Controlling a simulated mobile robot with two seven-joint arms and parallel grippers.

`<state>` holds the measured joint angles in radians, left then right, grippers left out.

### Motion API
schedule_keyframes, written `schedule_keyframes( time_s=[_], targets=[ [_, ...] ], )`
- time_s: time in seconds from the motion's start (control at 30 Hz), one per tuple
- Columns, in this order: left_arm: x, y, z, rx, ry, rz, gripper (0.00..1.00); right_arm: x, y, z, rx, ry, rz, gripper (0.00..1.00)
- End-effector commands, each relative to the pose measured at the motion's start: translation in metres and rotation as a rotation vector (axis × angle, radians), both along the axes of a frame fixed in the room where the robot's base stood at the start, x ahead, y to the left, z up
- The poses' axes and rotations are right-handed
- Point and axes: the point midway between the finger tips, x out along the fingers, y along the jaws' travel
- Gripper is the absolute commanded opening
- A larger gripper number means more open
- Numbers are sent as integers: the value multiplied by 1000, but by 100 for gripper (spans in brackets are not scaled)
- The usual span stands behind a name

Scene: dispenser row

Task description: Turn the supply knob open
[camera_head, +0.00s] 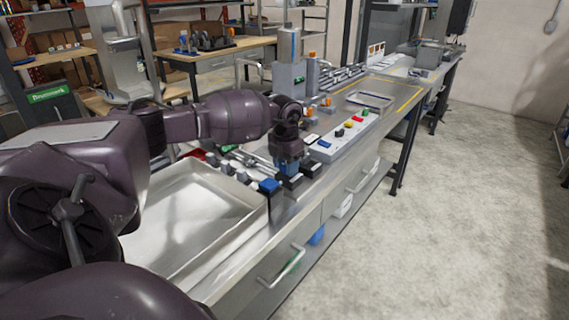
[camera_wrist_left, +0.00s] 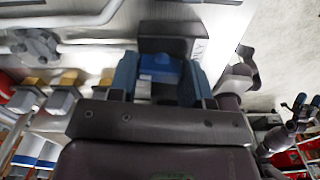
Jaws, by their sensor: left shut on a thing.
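My left gripper (camera_head: 289,168) reaches down to the front edge of the metal bench. Its two blue fingers show in the left wrist view (camera_wrist_left: 160,80), shut on a blue knob (camera_wrist_left: 167,69) on a dark block (camera_wrist_left: 168,45). In the head view the gripper hides this knob; part of a dark block (camera_head: 290,182) shows below it. The knob's turn angle cannot be read. What looks like my right gripper (camera_wrist_left: 305,108) is small at the right edge of the wrist view.
A wide shallow metal tray (camera_head: 190,215) lies left of the gripper. A grey panel with coloured buttons (camera_head: 345,133) runs along the bench to the right. A grey dispenser column (camera_head: 289,75) stands behind. The floor (camera_head: 440,230) in front is clear.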

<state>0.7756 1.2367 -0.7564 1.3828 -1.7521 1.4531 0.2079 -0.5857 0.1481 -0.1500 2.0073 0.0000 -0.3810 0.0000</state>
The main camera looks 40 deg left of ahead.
Motion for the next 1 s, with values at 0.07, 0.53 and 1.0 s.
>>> schedule_keyframes(
  time_s=[0.07, 0.53, 1.0],
  targets=[
    [1, 0, 3, 1, -4, 44, 21, 1, 1, 4, 4, -5, -3, 93],
    [1, 1, 2, 1, -3, 170, 21, -3, 1, 6, 8, -5, -8, 93],
    [1, 1, 1, 1, -3, 173, 60, -5, -1, 4, 1, 3, -5, 93]
  ],
)
